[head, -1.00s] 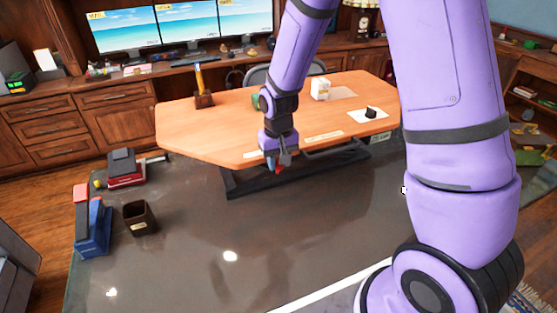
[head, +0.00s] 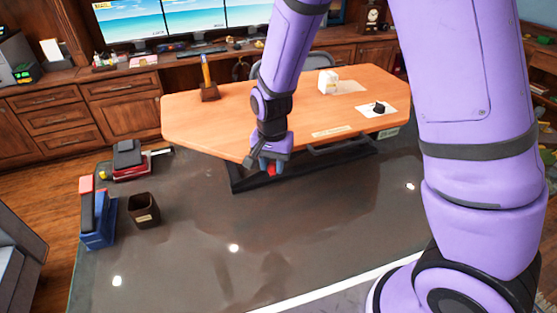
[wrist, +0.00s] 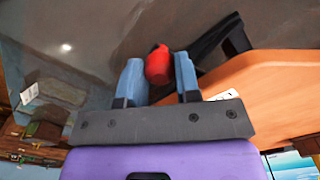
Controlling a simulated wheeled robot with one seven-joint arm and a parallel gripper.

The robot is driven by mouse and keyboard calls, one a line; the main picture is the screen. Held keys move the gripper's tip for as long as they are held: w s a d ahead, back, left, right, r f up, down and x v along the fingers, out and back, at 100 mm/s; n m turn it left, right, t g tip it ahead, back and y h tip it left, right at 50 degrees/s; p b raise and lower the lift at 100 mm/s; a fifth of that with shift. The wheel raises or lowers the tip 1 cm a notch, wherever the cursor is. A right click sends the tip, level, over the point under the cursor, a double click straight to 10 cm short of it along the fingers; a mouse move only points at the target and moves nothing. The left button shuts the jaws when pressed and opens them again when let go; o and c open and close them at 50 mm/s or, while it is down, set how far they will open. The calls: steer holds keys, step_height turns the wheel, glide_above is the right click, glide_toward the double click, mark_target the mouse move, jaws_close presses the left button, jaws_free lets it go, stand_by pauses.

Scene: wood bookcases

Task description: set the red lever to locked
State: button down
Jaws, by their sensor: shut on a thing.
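The red lever (wrist: 158,65) shows as a red rounded grip between the two blue fingers of my gripper (wrist: 159,72) in the wrist view. In the head view a small part of the red lever (head: 271,171) shows under my gripper (head: 266,166), just below the front edge of the wooden table (head: 200,135). The gripper is shut on the lever. The lever's base and pivot are hidden, and I cannot tell its set position.
A small box (head: 328,82), a hammer-like tool in a block (head: 207,85) and a black object on paper (head: 379,108) are on the tabletop. A brown bin (head: 144,212) and a blue-and-red device (head: 97,222) stand on the floor at left. The floor in front is clear.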

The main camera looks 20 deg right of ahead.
steer(key=shift+a+m, duration=0.6)
steer(key=shift+m, duration=0.3)
steer(key=c, duration=0.8)
jaws_free()
step_height(320, 180, up, 11)
steer(key=shift+s, duration=0.1)
